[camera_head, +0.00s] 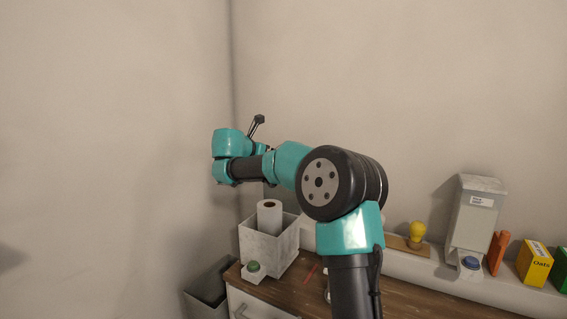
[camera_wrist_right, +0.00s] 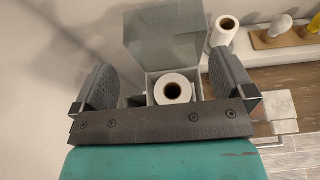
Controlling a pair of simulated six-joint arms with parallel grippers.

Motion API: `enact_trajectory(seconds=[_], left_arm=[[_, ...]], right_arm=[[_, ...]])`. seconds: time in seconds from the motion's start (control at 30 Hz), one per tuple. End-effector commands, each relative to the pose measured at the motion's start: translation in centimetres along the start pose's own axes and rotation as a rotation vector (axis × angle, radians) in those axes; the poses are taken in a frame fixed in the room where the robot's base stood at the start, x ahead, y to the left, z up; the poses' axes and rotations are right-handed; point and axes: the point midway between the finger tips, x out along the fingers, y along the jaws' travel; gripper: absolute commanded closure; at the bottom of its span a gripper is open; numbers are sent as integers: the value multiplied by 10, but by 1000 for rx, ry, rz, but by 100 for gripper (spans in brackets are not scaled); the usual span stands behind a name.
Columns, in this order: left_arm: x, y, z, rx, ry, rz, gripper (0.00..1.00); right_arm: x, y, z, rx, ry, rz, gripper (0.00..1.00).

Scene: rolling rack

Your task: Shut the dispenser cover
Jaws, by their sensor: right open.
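The dispenser is a pale marbled box (camera_head: 268,248) at the left end of the counter, with a white paper roll (camera_head: 269,217) standing up in it. In the right wrist view the roll (camera_wrist_right: 174,90) shows between my fingers. The grey cover (camera_wrist_right: 165,42) stands open from the far edge of the box. My right gripper (camera_wrist_right: 166,72) is open and empty above the box, one finger to each side. Whether a finger touches the box or cover, I cannot tell. In the head view my arm hides much of this area. My left gripper is out of view.
Another roll (camera_wrist_right: 225,30) stands right of the box. A wooden board with a yellow-topped object (camera_head: 416,234), a tall grey dispenser (camera_head: 474,218) and an oats box (camera_head: 534,263) are farther right. A green-topped item (camera_head: 253,270) sits in front. A wall is close on the left.

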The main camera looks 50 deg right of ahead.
Motion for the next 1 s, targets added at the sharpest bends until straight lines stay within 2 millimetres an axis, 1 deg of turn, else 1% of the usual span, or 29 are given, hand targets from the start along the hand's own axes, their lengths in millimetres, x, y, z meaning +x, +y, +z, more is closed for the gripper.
enact_trajectory(seconds=[0.17, 0.27, 0.37, 1.0], left_arm=[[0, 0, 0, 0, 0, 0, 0], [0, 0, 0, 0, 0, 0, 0], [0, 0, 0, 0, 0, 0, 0], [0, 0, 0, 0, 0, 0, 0]], right_arm=[[8, 0, -1, 0, 1, -1, 0], [18, 0, -1, 0, 2, -2, 0], [32, 0, -1, 1, 1, -2, 0], [141, 0, -2, 2, 2, -1, 0]])
